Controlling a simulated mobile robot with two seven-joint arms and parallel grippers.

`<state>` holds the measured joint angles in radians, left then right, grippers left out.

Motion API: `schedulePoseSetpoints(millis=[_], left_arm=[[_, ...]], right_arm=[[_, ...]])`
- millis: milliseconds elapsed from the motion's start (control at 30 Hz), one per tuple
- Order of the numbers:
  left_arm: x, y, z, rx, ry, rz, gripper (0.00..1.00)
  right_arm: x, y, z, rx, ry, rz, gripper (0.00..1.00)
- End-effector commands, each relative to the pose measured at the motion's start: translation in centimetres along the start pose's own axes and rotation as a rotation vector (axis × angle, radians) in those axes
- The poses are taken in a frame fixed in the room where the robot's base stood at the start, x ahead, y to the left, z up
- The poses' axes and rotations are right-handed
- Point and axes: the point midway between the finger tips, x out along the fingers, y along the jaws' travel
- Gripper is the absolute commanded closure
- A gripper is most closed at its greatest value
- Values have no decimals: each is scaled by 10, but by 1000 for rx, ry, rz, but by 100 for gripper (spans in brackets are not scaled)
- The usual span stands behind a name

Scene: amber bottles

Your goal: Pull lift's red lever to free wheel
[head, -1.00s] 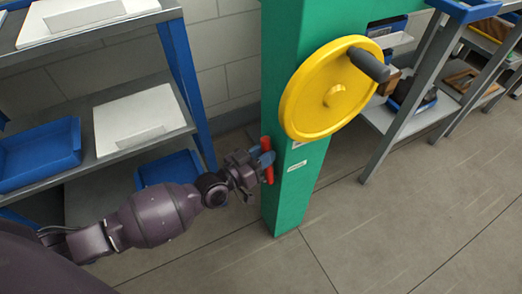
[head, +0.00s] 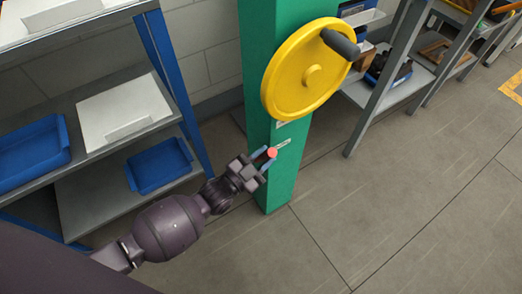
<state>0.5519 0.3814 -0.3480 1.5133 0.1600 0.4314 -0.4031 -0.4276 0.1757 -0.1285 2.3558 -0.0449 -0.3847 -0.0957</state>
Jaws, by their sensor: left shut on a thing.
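The lift's green column (head: 262,60) stands in the middle of the head view. A yellow wheel (head: 290,85) with a dark grey handle (head: 341,43) is mounted on it. Below the wheel, the red lever (head: 272,152) shows only as a small rounded red end. The rest of it is hidden or seen end-on. My left gripper (head: 267,159) is at the column's left part, its bluish fingers on both sides of the red end, shut on the lever. My right gripper is out of view.
A grey shelf with blue posts stands at the left, holding white boxes (head: 125,110) and blue bins (head: 160,172). More grey shelving (head: 385,85) stands behind the column to the right. The tiled floor (head: 400,200) at the right is clear.

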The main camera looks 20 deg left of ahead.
Motion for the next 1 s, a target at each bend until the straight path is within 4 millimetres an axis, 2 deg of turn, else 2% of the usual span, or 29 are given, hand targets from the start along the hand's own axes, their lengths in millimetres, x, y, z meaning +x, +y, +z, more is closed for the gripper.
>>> schedulePoseSetpoints(millis=[600, 633, 767, 1000], left_arm=[[-2, 6, 1, 43, 7, 5, 100], [-2, 6, 1, 43, 7, 5, 68], [-2, 5, 1, 41, 7, 5, 48], [-1, 4, 0, 40, 7, 3, 47]], right_arm=[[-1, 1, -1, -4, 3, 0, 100], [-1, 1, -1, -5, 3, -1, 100], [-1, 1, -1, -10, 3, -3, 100], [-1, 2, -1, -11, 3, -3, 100]])
